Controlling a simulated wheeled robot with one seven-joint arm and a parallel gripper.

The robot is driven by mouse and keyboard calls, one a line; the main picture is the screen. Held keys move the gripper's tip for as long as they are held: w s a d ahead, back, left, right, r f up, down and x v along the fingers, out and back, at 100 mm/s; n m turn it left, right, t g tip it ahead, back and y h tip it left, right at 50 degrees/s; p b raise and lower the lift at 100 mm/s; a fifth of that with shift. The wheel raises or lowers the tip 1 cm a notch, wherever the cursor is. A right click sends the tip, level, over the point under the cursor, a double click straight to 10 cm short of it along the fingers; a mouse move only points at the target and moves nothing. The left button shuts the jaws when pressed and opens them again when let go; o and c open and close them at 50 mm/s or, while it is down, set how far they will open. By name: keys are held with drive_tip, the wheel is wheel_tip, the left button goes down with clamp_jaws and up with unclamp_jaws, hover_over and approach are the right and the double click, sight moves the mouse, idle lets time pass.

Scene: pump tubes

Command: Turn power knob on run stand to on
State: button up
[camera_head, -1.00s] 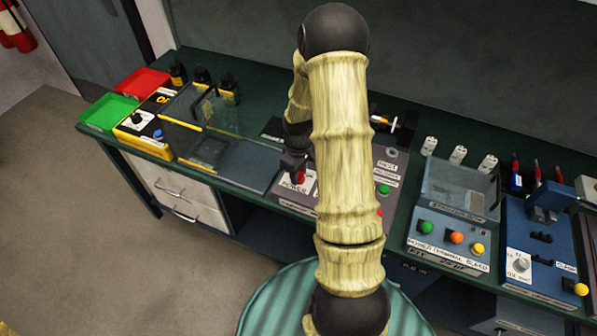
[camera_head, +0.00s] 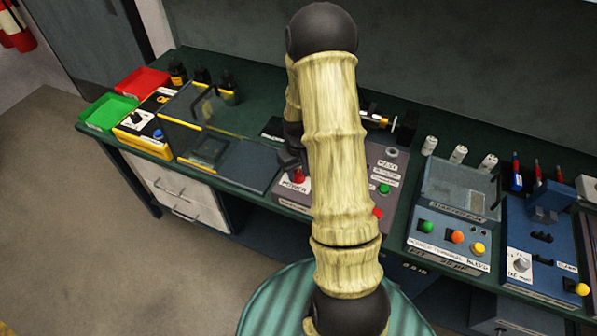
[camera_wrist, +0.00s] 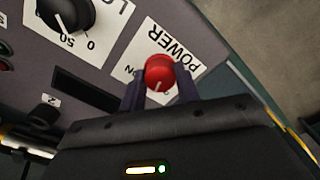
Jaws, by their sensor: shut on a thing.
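The red power knob (camera_wrist: 159,73) sits on a white label reading POWER on the grey panel of the run stand (camera_wrist: 120,60). In the wrist view my gripper (camera_wrist: 158,88) has a dark finger on each side of the knob and is shut on it. A pale pointer mark shows on the knob, pointing toward the gripper body. In the head view the red knob (camera_head: 298,175) shows at the stand's left front, with my gripper (camera_head: 293,160) just above it. My arm hides the middle of the run stand (camera_head: 385,165).
A black dial (camera_wrist: 66,12) is beside the power label. Green (camera_head: 384,188) and red (camera_head: 377,213) buttons are on the stand's right part. A clear-lidded station (camera_head: 215,130) stands to the left, and a blue-grey box with coloured buttons (camera_head: 450,235) to the right.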

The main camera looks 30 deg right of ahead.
sight(298, 173)
drive_tip(key=m, duration=0.6)
drive_tip(key=shift+w+r+m, duration=0.1)
drive_tip(key=shift+m, duration=0.2)
drive_tip(key=m+p, duration=0.1)
drive_tip(key=m, duration=0.5)
drive_tip(key=shift+d, duration=0.1)
drive_tip(key=o, duration=1)
wheel_tip(298, 173, up, 17)
drive_tip(key=shift+r+b, duration=0.2)
drive_tip(key=shift+b, duration=0.1)
